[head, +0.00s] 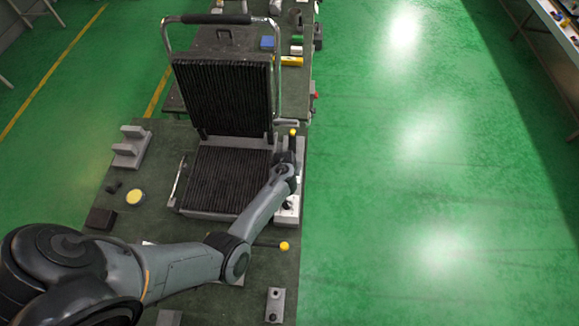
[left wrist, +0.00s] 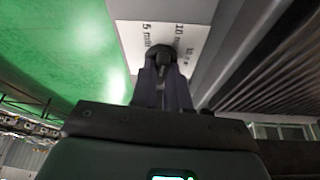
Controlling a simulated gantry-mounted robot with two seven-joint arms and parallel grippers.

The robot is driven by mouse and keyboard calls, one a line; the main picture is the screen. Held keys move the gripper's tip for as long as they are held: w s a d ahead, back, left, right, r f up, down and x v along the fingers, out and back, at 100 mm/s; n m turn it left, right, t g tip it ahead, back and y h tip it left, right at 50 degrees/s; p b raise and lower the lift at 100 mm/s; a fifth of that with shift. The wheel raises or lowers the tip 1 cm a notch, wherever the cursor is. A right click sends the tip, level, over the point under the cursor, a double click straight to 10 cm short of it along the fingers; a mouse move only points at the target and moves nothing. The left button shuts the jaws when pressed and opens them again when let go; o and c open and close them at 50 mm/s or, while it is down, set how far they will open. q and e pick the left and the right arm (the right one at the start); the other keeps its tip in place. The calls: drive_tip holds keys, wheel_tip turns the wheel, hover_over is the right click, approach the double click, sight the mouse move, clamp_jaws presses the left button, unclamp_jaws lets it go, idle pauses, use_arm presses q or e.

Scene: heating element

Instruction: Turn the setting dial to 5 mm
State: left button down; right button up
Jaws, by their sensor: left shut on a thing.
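The setting dial (left wrist: 160,50) is a small dark knob on a pale labelled plate (left wrist: 128,28) in the left wrist view. Printed labels starting "5 m" and "10 m" lie to the left and right of the dial; the rest of the text is partly covered. I cannot read the dial's exact setting. My left gripper (left wrist: 162,65) has its fingers shut on the dial. In the head view my left arm reaches to the right side of the open ribbed heating press (head: 222,185), and the arm hides the dial. My right gripper is in neither view.
The raised ribbed lid (head: 222,95) stands behind the lower plate. A yellow-knobbed lever (head: 293,132) is close to my left wrist. A grey bracket (head: 131,148), a yellow-topped round item (head: 135,197) and a dark block (head: 100,218) lie left on the table. The green floor at right is clear.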

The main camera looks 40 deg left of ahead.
use_arm(q)
drive_tip(key=n+g+y, duration=0.1)
drive_tip(key=n, duration=0.2)
drive_tip(key=shift+w+d+n, duration=0.1)
drive_tip(key=shift+n, duration=0.2)
drive_tip(key=n+g+b, duration=0.1)
drive_tip(key=n, duration=0.2)
drive_tip(key=shift+y+b, duration=0.3)
drive_tip(key=shift+b, duration=0.1)
drive_tip(key=shift+n, duration=0.5)
drive_tip(key=c, duration=1.1)
unclamp_jaws()
drive_tip(key=shift+r, duration=0.1)
